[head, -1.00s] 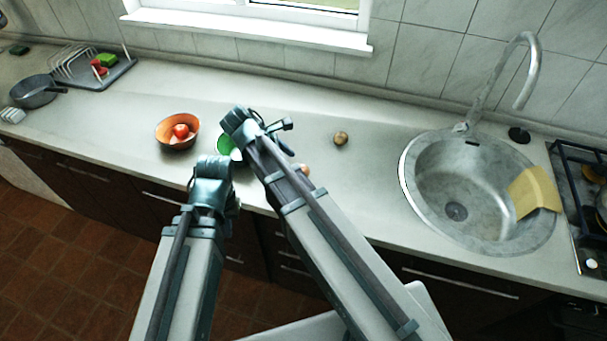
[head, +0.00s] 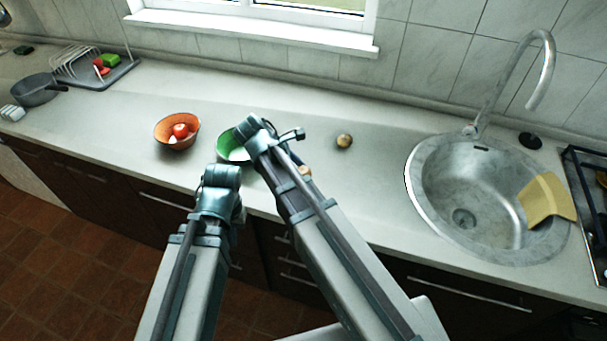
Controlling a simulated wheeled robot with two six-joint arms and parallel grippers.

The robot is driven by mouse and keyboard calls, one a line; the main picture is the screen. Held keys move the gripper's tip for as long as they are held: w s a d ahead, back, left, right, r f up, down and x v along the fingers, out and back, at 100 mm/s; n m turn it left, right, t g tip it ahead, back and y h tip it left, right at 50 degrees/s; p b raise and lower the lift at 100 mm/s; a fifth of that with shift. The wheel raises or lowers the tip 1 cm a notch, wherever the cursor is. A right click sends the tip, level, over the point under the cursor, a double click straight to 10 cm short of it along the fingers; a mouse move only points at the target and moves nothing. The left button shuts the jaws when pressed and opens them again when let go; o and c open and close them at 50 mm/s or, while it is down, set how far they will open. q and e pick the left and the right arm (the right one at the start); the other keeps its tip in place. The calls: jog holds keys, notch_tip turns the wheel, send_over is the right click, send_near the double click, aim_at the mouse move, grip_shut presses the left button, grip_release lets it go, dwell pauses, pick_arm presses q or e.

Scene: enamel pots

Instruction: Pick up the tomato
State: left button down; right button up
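The red tomato (head: 180,130) sits in an orange bowl (head: 163,131) on the counter, left of my arms. A small pale piece (head: 173,140) lies beside it in the bowl. My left gripper (head: 221,177) is in front of the counter's edge, right of and nearer than the orange bowl. My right gripper (head: 264,136) is over the counter by a green bowl (head: 232,149), which it partly covers. Neither gripper is at the tomato. The fingers of both are hidden behind my arm links, so I cannot see whether they are open.
A brown round item (head: 344,141) lies on the counter right of my arms; another (head: 305,170) is partly hidden by my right arm. A sink (head: 464,180) with a yellow cloth (head: 546,199) is at right. A dish rack (head: 80,65) and pan (head: 36,90) stand far left.

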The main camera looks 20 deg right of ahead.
jog(key=c, duration=0.5)
pick_arm(q)
jog(key=shift+r, duration=0.1)
pick_arm(e)
jog(key=shift+r, duration=0.1)
